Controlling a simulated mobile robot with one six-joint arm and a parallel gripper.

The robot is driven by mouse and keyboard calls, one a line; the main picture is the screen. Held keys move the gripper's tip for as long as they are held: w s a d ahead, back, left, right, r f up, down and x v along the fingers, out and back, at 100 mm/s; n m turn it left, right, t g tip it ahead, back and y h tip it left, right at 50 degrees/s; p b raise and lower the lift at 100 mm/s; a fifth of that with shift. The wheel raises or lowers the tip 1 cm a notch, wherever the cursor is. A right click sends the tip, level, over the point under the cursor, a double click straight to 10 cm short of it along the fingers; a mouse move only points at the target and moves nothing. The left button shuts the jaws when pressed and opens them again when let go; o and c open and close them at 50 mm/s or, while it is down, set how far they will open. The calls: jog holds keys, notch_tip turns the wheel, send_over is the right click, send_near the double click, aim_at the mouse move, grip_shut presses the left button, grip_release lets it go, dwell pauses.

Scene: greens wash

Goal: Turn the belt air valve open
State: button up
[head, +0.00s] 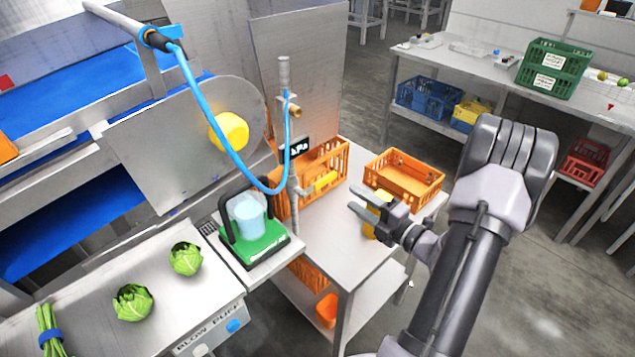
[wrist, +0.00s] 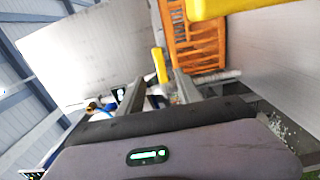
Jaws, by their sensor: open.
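A valve with a yellow lever (head: 325,182) sits on an upright metal pipe (head: 293,200); the lever sticks out sideways from the pipe, toward my gripper. I take this as the belt air valve, though no readable label confirms it. The yellow lever also shows in the wrist view (wrist: 160,65), just beyond the fingertips. My gripper (head: 356,200) is open, a short way right of the lever and apart from it, with nothing between its fingers in the wrist view (wrist: 158,88).
A blue hose (head: 216,125) loops down beside the pipe. Orange crates stand behind the lever (head: 330,160) and at the right (head: 405,177). A yellow object (head: 372,222) is partly hidden by my gripper. A green scale (head: 255,243) stands left of the pipe.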

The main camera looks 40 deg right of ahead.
aim_at(328, 181)
jog(key=w, duration=0.3)
jog(key=w+b, duration=0.1)
jog(key=w, duration=0.3)
jog(key=w+a+b, duration=0.1)
jog(key=w, duration=0.3)
grip_shut()
dwell(0.9)
